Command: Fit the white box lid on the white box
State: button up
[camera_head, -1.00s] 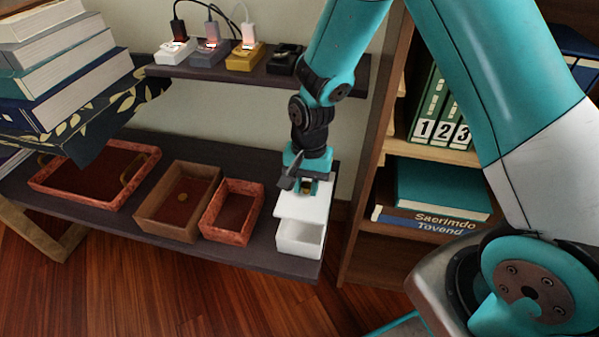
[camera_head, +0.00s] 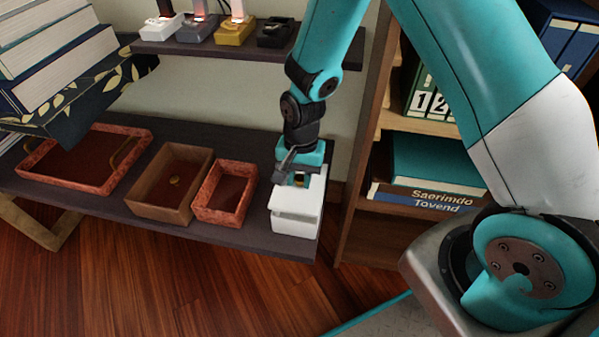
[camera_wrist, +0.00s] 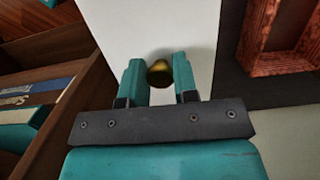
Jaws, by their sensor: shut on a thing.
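The white box (camera_head: 293,228) stands near the right end of the lower shelf. The white box lid (camera_head: 311,196) is level and low over the box, covering its opening. I cannot tell whether it touches the rim all round. My gripper (camera_head: 300,180) points down and is shut on the lid's round gold knob (camera_wrist: 159,73), with one finger on each side of it in the wrist view. The lid's white top (camera_wrist: 150,30) fills the middle of the wrist view and hides the box there.
A small red box (camera_head: 208,212), a brown box (camera_head: 140,208) and a red tray (camera_head: 50,182) stand open to the left on the lower shelf (camera_head: 250,240). A wooden bookcase (camera_head: 365,150) rises close on the right. Several charger-like devices (camera_head: 233,32) line the upper shelf.

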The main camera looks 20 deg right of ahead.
aim_at(300, 177)
jog(key=shift+f, duration=0.6)
jog(key=shift+p, duration=0.7)
dwell(1.3)
jog(key=shift+f+b, duration=0.65)
jog(key=shift+f, duration=0.4)
jog(key=o, duration=1.1)
jog(key=shift+c, duration=0.2)
notch_tip(300, 177, up, 17)
jog(key=w+d+p, duration=0.1)
jog(key=w+p, duration=0.1)
jog(key=p, duration=0.3)
jog(key=shift+d+r, duration=0.15)
jog(key=shift+d, duration=0.05)
jog(key=shift+s, duration=0.1)
